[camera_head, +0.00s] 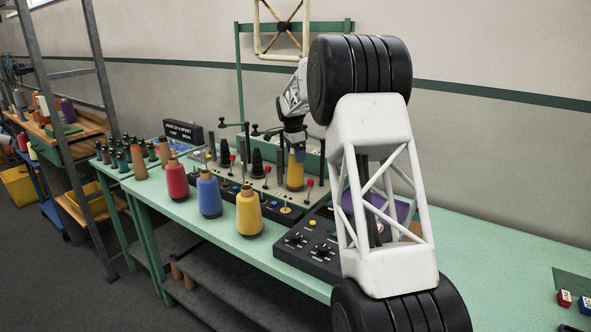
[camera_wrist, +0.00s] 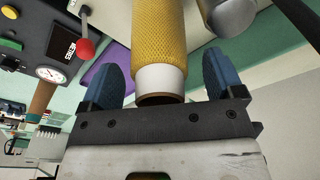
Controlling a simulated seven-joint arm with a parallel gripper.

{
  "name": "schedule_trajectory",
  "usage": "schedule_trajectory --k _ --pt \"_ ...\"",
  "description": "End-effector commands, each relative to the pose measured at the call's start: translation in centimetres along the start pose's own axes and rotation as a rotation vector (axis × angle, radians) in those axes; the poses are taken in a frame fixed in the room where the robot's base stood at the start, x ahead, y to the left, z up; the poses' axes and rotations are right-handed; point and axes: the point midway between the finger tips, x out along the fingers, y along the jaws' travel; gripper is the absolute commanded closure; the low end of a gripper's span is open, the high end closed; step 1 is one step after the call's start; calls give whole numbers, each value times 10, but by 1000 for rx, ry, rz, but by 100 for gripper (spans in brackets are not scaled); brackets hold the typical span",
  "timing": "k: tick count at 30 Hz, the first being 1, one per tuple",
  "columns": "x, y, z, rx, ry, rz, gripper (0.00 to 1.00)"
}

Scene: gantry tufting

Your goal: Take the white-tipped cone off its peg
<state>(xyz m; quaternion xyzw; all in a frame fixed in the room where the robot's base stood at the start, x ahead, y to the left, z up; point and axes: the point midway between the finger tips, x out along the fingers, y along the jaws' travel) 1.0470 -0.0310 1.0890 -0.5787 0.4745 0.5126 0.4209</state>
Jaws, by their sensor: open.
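The white-tipped cone (camera_wrist: 160,42) is wound with yellow yarn and has a white band near its narrow end, with a brown rim at the tip. In the wrist view it lies between the two blue fingers of my gripper (camera_wrist: 160,68), with a visible gap on each side. My gripper is open. In the head view the yellow cone (camera_head: 295,176) stands upright on the machine deck, and my gripper (camera_head: 297,155) is right above it, pointing down around its top. Its peg is hidden.
A red cone (camera_head: 177,180), a blue cone (camera_head: 209,194) and another yellow cone (camera_head: 249,212) stand along the front of the green table (camera_head: 215,235). Red-knobbed levers (camera_head: 267,172) and dark posts stand close to the held-over cone. A dark control panel (camera_head: 310,246) lies in front.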

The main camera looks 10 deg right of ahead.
Motion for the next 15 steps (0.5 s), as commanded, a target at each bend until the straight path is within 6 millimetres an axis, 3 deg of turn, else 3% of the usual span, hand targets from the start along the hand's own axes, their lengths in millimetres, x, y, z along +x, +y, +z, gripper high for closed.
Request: schedule_trajectory --k 13,15 --pt "0 0 0 0 0 0 13" --pt "0 0 0 0 0 0 24"
